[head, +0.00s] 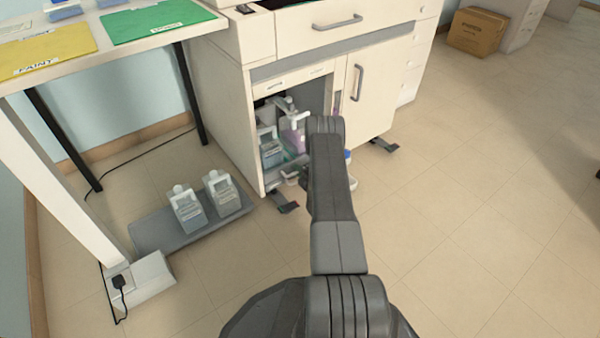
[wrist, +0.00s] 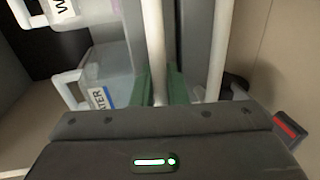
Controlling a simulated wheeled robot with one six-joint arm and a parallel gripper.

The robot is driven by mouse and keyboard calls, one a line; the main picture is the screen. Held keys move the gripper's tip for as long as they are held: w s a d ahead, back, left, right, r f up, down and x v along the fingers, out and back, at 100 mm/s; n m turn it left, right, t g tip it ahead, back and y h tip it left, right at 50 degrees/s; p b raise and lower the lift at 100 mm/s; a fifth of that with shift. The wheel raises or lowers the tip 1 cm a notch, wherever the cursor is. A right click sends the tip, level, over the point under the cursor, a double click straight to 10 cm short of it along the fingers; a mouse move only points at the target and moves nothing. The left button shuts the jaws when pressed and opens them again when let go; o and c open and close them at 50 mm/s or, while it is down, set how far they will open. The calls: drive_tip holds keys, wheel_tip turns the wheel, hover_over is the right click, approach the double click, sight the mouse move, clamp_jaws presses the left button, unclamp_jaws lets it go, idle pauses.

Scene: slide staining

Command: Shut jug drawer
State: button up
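The jug drawer's space is the open lower bay of the white cabinet (head: 228,130) in the head view. A blue-labelled jug (head: 271,152) and a purple-tinted jug (head: 295,130) stand in it. My arm covers the right part of the bay, so the drawer front and how far out it stands are hidden. My gripper (wrist: 160,100) is low at this bay. In the wrist view, pale upright bars (wrist: 154,45) and a green part stand just beyond its body, near a jug (wrist: 105,85) marked "…TER".
Two clear jugs (head: 188,212) (head: 224,196) stand on a grey floor platform (head: 160,228) at left. A table with yellow (head: 45,50) and green (head: 157,20) mats is above. A closed cabinet door (head: 366,90) is right of the bay. Floor at right is clear; a cardboard box (head: 477,31) stands far back.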

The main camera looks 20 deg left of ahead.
drive_tip(key=shift+o, duration=0.3)
drive_tip(key=shift+w+a+r, duration=0.1)
drive_tip(key=shift+r, duration=0.05)
drive_tip(key=p+v, duration=0.5)
drive_tip(key=v, duration=0.9)
drive_tip(key=shift+f, duration=0.3)
drive_tip(key=shift+w, duration=0.1)
drive_tip(key=b+x, duration=0.5)
drive_tip(key=x, duration=0.8)
drive_tip(key=shift+w+a, duration=0.1)
drive_tip(key=shift+a, duration=0.25)
drive_tip(key=shift+s+d, duration=0.25)
drive_tip(key=shift+d, duration=0.15)
drive_tip(key=shift+d, duration=0.15)
